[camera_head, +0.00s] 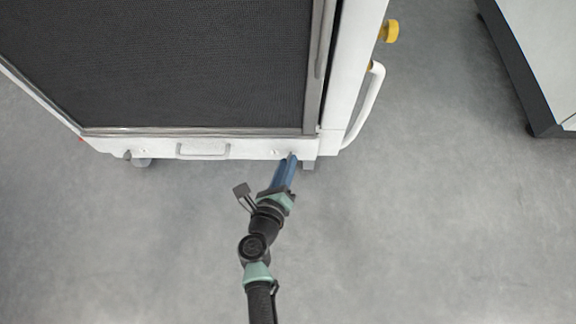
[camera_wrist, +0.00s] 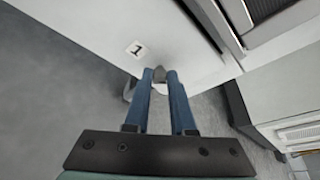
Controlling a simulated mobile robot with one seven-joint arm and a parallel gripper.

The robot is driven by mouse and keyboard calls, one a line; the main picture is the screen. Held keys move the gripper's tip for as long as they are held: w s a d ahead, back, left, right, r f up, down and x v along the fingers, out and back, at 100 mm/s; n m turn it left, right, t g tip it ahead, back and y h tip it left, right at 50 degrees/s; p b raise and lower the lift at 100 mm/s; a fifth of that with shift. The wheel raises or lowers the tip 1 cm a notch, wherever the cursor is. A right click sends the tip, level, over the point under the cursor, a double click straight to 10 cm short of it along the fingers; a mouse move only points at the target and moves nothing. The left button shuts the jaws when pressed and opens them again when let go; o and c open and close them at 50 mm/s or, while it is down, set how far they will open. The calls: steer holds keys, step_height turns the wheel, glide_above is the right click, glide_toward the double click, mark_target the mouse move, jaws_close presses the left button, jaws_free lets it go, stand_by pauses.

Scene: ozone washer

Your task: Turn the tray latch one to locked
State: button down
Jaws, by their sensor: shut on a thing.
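In the head view my gripper (camera_head: 292,157) reaches the right end of the white tray front (camera_head: 245,149). The fingers hide the latch there, and its turned angle is hard to tell.
A tray handle (camera_head: 203,150) is at the middle of the tray front. A curved white handle (camera_head: 371,105) and a yellow knob (camera_head: 390,31) stick out on the machine's right side. Another grey cabinet (camera_head: 540,55) stands at the right. The floor in front is clear.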

steer(key=shift+a+f+n+t+h+b, duration=0.15)
steer(key=shift+n+t+h+b, duration=0.4)
steer(key=shift+n, duration=0.8)
steer(key=shift+f+n+t+h+b, duration=0.3)
steer(key=shift+n+h+b, duration=0.35)
steer(key=shift+n, duration=0.65)
steer(key=shift+a+f+n+t+h+b, duration=0.15)
steer(key=shift+n+t+h+b, duration=0.25)
steer(key=shift+n+b, duration=0.7)
steer(key=shift+d+n, duration=0.1)
steer(key=shift+n, duration=0.25)
steer(key=c, duration=0.8)
jaws_free()
steer(key=shift+o, duration=0.2)
steer(key=p+v, duration=0.5)
steer(key=v, duration=0.8)
